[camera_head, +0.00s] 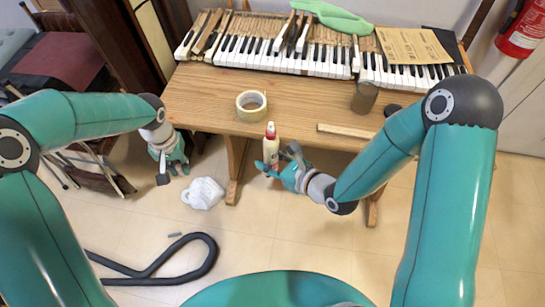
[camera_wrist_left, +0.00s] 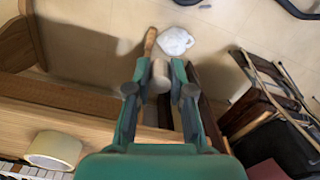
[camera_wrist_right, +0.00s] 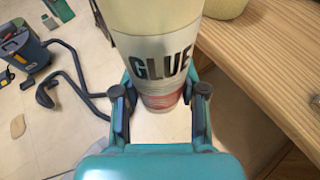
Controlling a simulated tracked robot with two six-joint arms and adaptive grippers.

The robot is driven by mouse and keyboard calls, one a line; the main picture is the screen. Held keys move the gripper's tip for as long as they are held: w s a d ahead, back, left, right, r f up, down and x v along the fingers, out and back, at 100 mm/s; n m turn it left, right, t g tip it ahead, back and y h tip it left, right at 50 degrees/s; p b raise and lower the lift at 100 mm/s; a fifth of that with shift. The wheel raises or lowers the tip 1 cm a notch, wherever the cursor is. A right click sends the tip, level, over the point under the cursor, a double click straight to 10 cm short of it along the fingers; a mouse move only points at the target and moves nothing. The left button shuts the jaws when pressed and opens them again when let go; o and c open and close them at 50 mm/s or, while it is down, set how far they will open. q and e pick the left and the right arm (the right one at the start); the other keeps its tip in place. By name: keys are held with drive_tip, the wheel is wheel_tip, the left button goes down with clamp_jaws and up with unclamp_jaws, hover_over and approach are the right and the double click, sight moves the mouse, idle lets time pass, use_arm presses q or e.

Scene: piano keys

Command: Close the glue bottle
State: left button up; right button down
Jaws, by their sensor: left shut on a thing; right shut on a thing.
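The glue bottle (camera_head: 271,152) is pale with a red top and stands upright in front of the table edge. My right gripper (camera_head: 278,171) is shut around it. In the right wrist view the bottle (camera_wrist_right: 160,50) fills the space between the fingers, with "GLUE" lettering and a reddish lower band. My left gripper (camera_head: 167,164) is to the left of the bottle, apart from it and off the table. In the left wrist view it is shut on a small pale cylindrical piece (camera_wrist_left: 160,76), which looks like a cap. This piece cannot be made out in the head view.
The wooden table (camera_head: 205,99) carries a tape roll (camera_head: 251,105), a dark cup (camera_head: 364,97), a wooden strip (camera_head: 346,131) and piano keys (camera_head: 290,60). There is open room between my grippers.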

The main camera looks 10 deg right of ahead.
use_arm(q)
drive_tip(key=shift+s+a, duration=0.1)
drive_tip(key=shift+s, duration=0.2)
wheel_tip(320, 180, up, 4)
drive_tip(key=a, duration=0.1)
wheel_tip(320, 180, up, 20)
drive_tip(key=m, duration=0.4)
hover_over(271, 123)
drive_tip(key=shift+w+a+f, duration=0.15)
drive_tip(key=shift+w+a, duration=0.15)
drive_tip(key=shift+a, duration=0.05)
drive_tip(key=shift+s+d, duration=0.25)
drive_tip(key=shift+d, duration=0.1)
drive_tip(key=shift+f, duration=1.9)
